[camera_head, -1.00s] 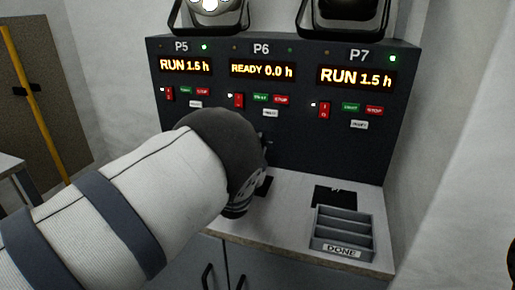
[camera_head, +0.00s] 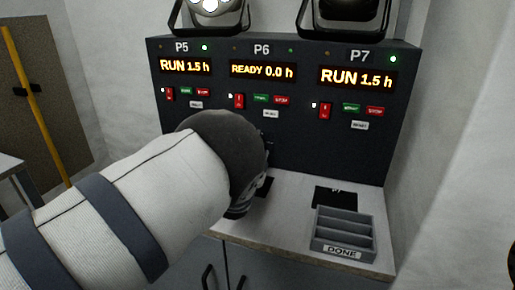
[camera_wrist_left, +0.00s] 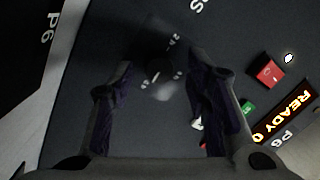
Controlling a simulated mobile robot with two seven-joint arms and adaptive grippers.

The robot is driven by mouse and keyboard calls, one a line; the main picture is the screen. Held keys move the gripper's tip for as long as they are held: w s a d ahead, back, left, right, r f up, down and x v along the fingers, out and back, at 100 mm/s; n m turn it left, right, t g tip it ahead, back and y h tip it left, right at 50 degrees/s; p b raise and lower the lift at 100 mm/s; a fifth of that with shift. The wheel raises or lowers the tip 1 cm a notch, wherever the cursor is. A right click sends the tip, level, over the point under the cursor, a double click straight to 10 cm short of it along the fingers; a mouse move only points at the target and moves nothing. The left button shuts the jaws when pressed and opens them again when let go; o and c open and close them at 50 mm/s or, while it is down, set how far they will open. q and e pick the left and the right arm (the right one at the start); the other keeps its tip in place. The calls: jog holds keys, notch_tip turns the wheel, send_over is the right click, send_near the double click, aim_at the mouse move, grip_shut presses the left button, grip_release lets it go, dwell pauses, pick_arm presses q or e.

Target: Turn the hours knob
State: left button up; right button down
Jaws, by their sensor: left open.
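The hours knob (camera_wrist_left: 159,68) is a small dark round knob on the dark panel, with faint pale scale marks around it. It shows in the left wrist view, between the fingertips of my left gripper (camera_wrist_left: 158,76). The fingers are open, one on each side of the knob, and I cannot tell whether either touches it. The P6 display reads READY 0.0 h in the head view (camera_head: 262,70) and shows at the right of the wrist view (camera_wrist_left: 285,115). In the head view my left arm hides the knob and most of the gripper.
The P6 red switch (camera_head: 239,101) sits above my wrist; it also shows in the wrist view (camera_wrist_left: 265,72). P5 (camera_head: 185,67) and P7 (camera_head: 357,78) read RUN 1.5 h. A grey DONE tray (camera_head: 343,232) stands on the counter (camera_head: 283,222) at right.

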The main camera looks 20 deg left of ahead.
pick_arm(q)
jog(key=s, duration=0.7)
jog(key=shift+s+d, duration=0.25)
jog(key=shift+s, duration=0.05)
